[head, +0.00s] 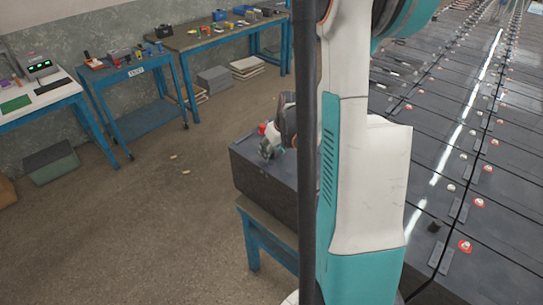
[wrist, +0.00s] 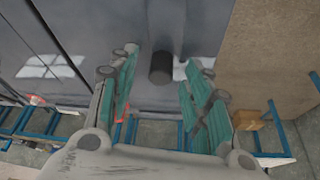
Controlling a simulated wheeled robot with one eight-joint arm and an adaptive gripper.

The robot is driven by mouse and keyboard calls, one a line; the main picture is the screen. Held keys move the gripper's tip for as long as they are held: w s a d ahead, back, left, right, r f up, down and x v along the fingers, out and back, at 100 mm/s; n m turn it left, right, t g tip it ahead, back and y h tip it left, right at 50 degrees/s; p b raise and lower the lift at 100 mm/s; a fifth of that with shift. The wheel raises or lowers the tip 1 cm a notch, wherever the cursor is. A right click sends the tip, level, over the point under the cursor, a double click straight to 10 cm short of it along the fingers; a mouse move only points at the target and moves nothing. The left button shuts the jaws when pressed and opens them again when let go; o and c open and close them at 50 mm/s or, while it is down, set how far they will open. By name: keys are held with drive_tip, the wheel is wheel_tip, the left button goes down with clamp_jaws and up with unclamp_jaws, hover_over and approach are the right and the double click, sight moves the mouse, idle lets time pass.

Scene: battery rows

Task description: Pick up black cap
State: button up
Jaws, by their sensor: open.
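A black cap (wrist: 161,68) shows in the wrist view as a dark upright cylinder on the grey top of a battery (wrist: 215,25). My gripper (wrist: 160,62) is open, its teal fingers to the left and right of the cap, with visible gaps on both sides. I cannot tell how far above the battery top the fingertips are. In the head view my gripper (head: 268,147) is partly visible over the near end of the battery row (head: 265,180); the cap between its fingers is hidden there.
My arm and a dark vertical post (head: 308,200) block the middle of the head view. Rows of batteries with red and white terminals (head: 465,245) fill the right. A blue cart (head: 140,80) and blue-legged tables stand at the left. The floor (head: 160,210) between is mostly clear.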

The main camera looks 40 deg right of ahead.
sight(273, 152)
drive_tip(key=shift+f, duration=0.2)
drive_tip(key=c, duration=0.8)
drive_tip(key=shift+r, duration=0.15)
wheel_tip(273, 152, up, 20)
drive_tip(key=p, duration=0.4)
